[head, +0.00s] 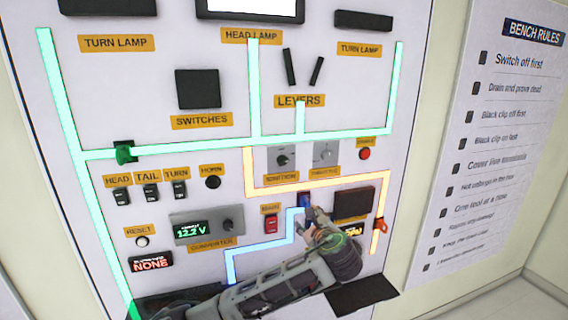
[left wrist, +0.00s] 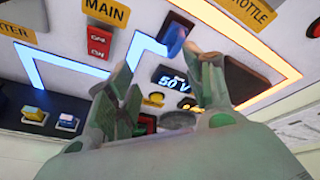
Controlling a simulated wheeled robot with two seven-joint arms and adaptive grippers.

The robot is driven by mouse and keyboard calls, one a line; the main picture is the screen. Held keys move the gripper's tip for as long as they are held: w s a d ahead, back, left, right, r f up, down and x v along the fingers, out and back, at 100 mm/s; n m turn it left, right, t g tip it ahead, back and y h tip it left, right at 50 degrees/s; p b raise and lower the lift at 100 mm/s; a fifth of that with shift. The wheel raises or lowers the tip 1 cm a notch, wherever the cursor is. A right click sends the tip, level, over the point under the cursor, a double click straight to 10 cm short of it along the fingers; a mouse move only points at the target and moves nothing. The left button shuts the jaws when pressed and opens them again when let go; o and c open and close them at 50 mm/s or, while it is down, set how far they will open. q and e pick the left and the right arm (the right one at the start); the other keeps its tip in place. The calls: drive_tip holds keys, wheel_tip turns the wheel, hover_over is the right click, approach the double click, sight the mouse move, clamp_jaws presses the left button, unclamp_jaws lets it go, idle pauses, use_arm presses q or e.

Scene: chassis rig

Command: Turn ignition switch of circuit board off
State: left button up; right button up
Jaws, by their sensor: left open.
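The ignition switch (head: 283,159) is a dark knob on a grey plate at the middle of the white circuit board (head: 215,60), left of the throttle knob (head: 326,153). Its label is blurred in the head view, and the switch is not visible in the left wrist view. My left gripper (head: 310,217) is below and right of the ignition switch, close to a blue part (head: 304,199) at the end of the blue line. In the left wrist view the jaws (left wrist: 170,72) are open and apart, with the blue part (left wrist: 177,40) beyond them. My right gripper is not in view.
A red main switch (head: 271,224) sits left of the gripper. A dark box (head: 353,202), a display reading 50 V (left wrist: 174,80) and an orange-red clip (head: 381,224) are at the right. A converter (head: 207,228) is at the left. A rules sign (head: 495,130) hangs at the right.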

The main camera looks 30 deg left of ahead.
sight(284, 162)
use_arm(q)
drive_tip(key=s+r+y, duration=0.2)
drive_tip(key=r, duration=0.5)
drive_tip(key=s+a+r+m+y, duration=0.1)
drive_tip(key=s+r+y, duration=0.1)
drive_tip(key=r, duration=0.6)
drive_tip(key=shift+s+a+r+t, duration=0.15)
drive_tip(key=shift+s+r+t, duration=0.15)
drive_tip(key=shift+s, duration=0.45)
drive_tip(key=shift+w+a, duration=0.1)
drive_tip(key=shift+w, duration=0.05)
drive_tip(key=shift+w, duration=0.1)
drive_tip(key=p+x, duration=0.2)
drive_tip(key=x, duration=1)
drive_tip(key=shift+a, duration=0.1)
drive_tip(key=shift+w+a, duration=0.35)
drive_tip(key=shift+a, duration=0.2)
